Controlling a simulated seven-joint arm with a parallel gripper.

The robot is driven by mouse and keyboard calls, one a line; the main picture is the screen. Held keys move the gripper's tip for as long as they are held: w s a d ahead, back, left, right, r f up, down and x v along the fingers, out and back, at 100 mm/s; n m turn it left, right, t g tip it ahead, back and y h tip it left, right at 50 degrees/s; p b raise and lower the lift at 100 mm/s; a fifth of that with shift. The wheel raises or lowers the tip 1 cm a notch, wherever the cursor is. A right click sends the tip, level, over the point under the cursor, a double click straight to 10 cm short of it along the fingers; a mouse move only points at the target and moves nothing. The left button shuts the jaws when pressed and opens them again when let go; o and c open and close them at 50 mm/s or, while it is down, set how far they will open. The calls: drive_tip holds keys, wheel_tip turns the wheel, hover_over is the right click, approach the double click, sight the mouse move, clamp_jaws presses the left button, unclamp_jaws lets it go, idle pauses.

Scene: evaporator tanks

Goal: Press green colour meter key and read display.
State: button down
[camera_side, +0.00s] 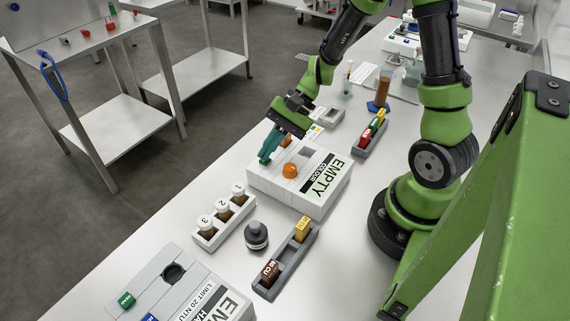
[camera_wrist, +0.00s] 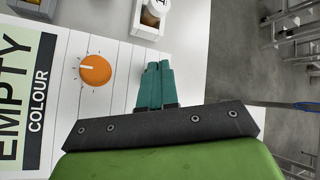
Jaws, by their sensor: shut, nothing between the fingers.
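The colour meter (camera_side: 317,196) is a white box with a slatted top, in the middle of the bench. Its panel reads "EMPTY" and "COLOUR"; the display (camera_wrist: 18,95) shows partly in the wrist view. An orange knob (camera_side: 290,170) sits on its top and also shows in the wrist view (camera_wrist: 95,70). I see no green key on this meter; my gripper may hide it. My gripper (camera_side: 265,157) has teal fingers, shut and empty, pointing down at the meter's far left edge. In the wrist view the fingertips (camera_wrist: 158,66) lie over the slatted top; contact cannot be told.
A second meter (camera_side: 190,290) with a green key (camera_side: 126,299) stands at the front left. Another block tray (camera_side: 371,134) is behind right.

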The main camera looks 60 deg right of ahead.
sight(269, 158)
drive_tip(key=shift+f, duration=0.2)
idle(0.5)
drive_tip(key=shift+r, duration=0.9)
drive_tip(key=shift+r, duration=2.5)
